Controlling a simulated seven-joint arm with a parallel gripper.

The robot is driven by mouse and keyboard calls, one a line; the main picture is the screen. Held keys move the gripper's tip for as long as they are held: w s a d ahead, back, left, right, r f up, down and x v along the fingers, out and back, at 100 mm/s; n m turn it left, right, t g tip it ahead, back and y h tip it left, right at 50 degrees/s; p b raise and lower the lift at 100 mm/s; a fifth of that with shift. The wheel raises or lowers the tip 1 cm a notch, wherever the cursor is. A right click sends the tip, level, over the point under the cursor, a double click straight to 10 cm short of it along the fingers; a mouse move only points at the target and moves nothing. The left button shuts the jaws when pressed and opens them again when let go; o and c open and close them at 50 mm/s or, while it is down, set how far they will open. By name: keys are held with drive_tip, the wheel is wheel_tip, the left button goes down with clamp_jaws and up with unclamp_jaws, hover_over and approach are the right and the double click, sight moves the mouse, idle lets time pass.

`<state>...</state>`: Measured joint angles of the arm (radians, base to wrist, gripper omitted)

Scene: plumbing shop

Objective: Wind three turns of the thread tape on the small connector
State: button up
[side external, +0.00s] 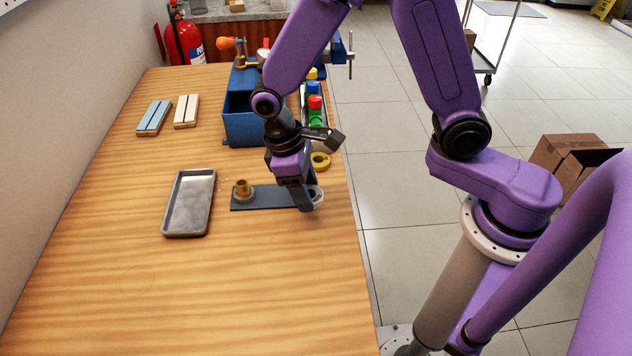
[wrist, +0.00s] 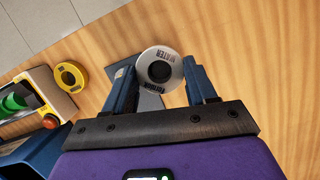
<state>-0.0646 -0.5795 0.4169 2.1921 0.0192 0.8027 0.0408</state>
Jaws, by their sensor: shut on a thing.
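My gripper (side external: 305,200) is low over the right end of a dark grey plate (side external: 262,197). In the wrist view my gripper (wrist: 162,80) is shut on a white tape roll (wrist: 160,55) with dark lettering and a dark centre hole. The roll (side external: 317,194) shows partly behind the fingers in the side view. A small brass connector (side external: 242,188) stands upright on a light round base at the left end of the plate, apart from my gripper. I cannot tell whether the roll touches the plate. No tape is visible on the connector.
A grey metal tray (side external: 188,203) lies left of the plate. A yellow roll (side external: 320,160) lies behind my gripper near the table's right edge. A blue bin (side external: 243,120) and bottles (side external: 315,108) stand farther back. Two slotted blocks (side external: 154,118) lie back left. The front table is clear.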

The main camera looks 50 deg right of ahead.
drive_tip(key=shift+w+a, duration=0.55)
drive_tip(key=shift+w, duration=0.25)
drive_tip(key=shift+w+a, duration=0.55)
drive_tip(key=shift+w, duration=1.85)
drive_tip(key=shift+w+d, duration=0.4)
drive_tip(key=shift+w, duration=0.3)
drive_tip(key=shift+w+d, duration=0.4)
drive_tip(key=shift+w, duration=0.3)
drive_tip(key=shift+w+d, duration=0.4)
drive_tip(key=shift+d, duration=0.3)
drive_tip(key=shift+w+d, duration=0.4)
drive_tip(key=shift+d, duration=1.85)
drive_tip(key=shift+s+d, duration=0.4)
drive_tip(key=shift+d, duration=0.3)
drive_tip(key=shift+s+d, duration=0.4)
drive_tip(key=shift+d, duration=0.3)
drive_tip(key=shift+s+d, duration=0.45)
drive_tip(key=shift+s, duration=0.25)
drive_tip(key=shift+s+d, duration=0.4)
drive_tip(key=shift+s, duration=1.85)
drive_tip(key=shift+s+a, duration=0.4)
drive_tip(key=shift+s, duration=0.3)
drive_tip(key=shift+s+a, duration=0.35)
drive_tip(key=shift+s, duration=0.35)
drive_tip(key=shift+s+a, duration=0.4)
drive_tip(key=shift+a, duration=0.25)
drive_tip(key=shift+s+a, duration=0.4)
drive_tip(key=shift+a, duration=0.25)
drive_tip(key=shift+a, duration=0.1)
